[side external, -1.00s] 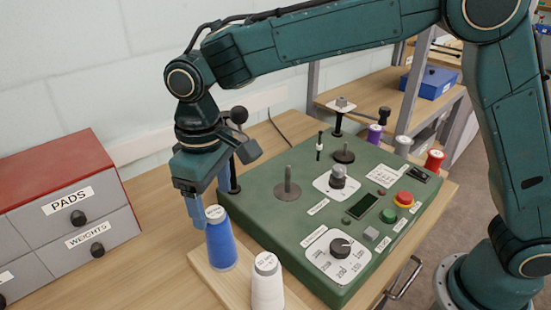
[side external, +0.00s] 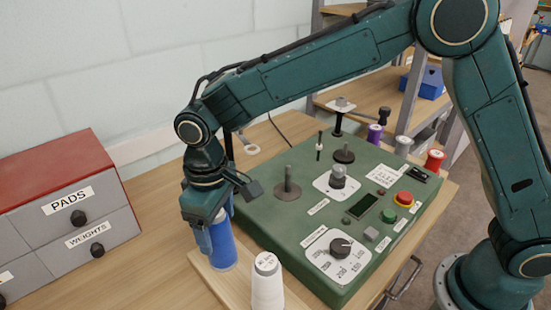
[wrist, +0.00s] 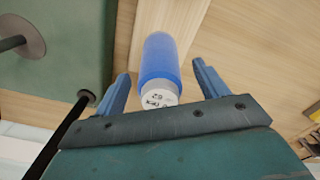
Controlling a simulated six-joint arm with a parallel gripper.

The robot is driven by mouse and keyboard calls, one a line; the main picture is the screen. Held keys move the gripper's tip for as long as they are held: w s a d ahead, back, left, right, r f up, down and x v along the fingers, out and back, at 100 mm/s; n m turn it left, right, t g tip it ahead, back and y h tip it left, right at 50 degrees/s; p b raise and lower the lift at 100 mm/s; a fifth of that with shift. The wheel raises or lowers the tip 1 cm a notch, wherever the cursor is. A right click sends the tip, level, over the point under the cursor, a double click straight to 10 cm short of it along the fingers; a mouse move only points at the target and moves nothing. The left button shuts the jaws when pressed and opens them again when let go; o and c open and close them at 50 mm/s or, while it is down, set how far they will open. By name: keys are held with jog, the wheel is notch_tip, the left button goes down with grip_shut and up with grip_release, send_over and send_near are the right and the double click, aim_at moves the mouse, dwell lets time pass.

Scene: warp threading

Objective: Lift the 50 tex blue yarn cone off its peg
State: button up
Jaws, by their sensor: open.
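The blue yarn cone (side external: 222,245) stands upright on a light wooden board at the left of the green machine. Its upper part is hidden behind my gripper in the side view. My gripper (side external: 213,238) is lowered over the cone from above. In the wrist view, the blue cone (wrist: 160,62) shows its white labelled top between the two blue fingers of my gripper (wrist: 158,85). The fingers are open, one on each side, with a visible gap to the cone. The peg is hidden.
A white cone (side external: 267,285) stands close to the right on the wooden board (side external: 222,284). The green machine (side external: 300,220) with dials and buttons lies to the right. A grey drawer unit (side external: 65,220) stands at the left, with clear table between.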

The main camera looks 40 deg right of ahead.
jog(key=c, duration=1)
jog(key=shift+r, duration=0.1)
notch_tip(320, 180, up, 10)
dwell(1.2)
